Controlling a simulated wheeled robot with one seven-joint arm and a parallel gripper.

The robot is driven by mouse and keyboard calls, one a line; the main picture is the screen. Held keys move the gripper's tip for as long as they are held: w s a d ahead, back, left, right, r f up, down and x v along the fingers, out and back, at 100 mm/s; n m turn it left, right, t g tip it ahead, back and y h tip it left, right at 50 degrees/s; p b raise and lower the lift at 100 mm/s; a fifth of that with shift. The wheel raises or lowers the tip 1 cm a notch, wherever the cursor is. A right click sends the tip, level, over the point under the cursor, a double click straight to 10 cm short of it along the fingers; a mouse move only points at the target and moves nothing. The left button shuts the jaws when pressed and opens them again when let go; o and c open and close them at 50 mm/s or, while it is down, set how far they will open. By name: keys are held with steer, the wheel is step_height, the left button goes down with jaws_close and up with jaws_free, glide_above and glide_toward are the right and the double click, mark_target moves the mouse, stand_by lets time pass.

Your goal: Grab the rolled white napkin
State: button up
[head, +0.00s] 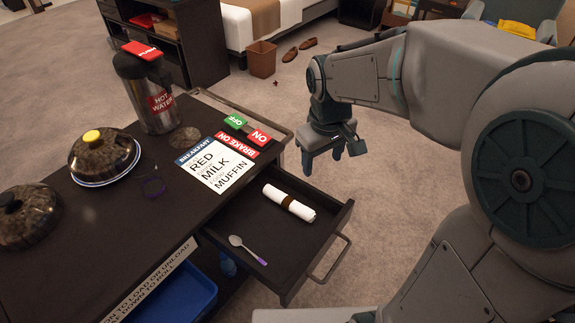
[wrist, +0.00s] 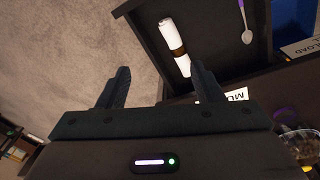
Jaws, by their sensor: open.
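The rolled white napkin (head: 289,203) has a brown band around its middle. It lies in the open drawer (head: 245,217) of the dark cart, near the drawer's far right side. My gripper (head: 332,153) is open and empty, above and beyond the drawer's far right edge, apart from the napkin.
A spoon (head: 247,249) lies in the drawer near the napkin. The drawer handle (head: 330,260) sticks out at the front. On the cart top are a breakfast card (head: 215,165), a hot water flask (head: 150,95) and covered dishes (head: 103,155). A blue bin (head: 175,297) sits below.

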steer(key=w+a+f+n+g+b, duration=0.1)
steer(key=w+a+f+n+b, duration=0.3)
steer(key=w+a+f, duration=0.45)
steer(key=b, duration=0.1)
glide_above(288, 200)
step_height(288, 200, down, 10)
steer(key=shift+w+a+r, duration=0.15)
steer(key=shift+r, duration=0.1)
steer(key=shift+f+b, duration=0.5)
steer(key=shift+f, duration=2.65)
steer(key=shift+d, duration=0.2)
steer(key=c, duration=1.1)
